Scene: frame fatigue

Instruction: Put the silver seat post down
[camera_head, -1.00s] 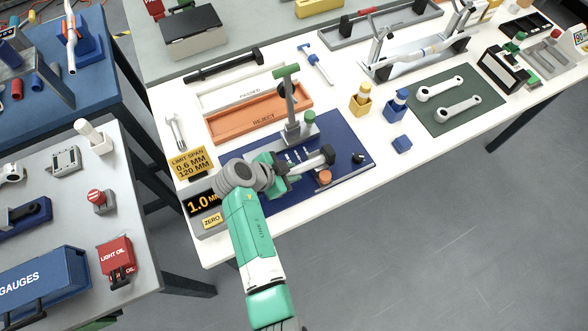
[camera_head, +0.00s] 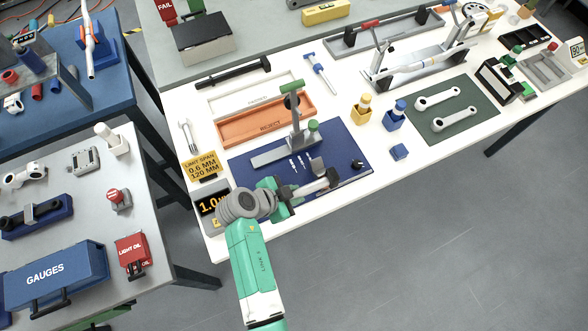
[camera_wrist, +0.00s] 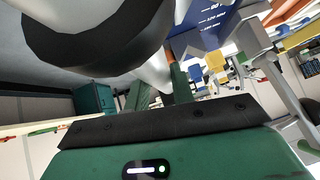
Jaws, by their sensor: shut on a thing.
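My gripper (camera_head: 287,194) is over the front edge of the blue measuring board (camera_head: 350,148). It is shut on the silver seat post (camera_head: 313,187), a short grey tube with a dark end pointing right. The post looks held slightly above the board, but contact is hard to judge. In the wrist view the held thing's large dark end (camera_wrist: 95,45) fills the upper left, very close to the camera. A grey stand with a green-topped lever (camera_head: 297,125) rises from the board behind the post.
An orange REJECT tray (camera_head: 240,130) and a white tray (camera_head: 230,103) lie behind the board. A display (camera_head: 212,202) and yellow limit sign (camera_head: 201,165) stand left. White table is clear near the front right.

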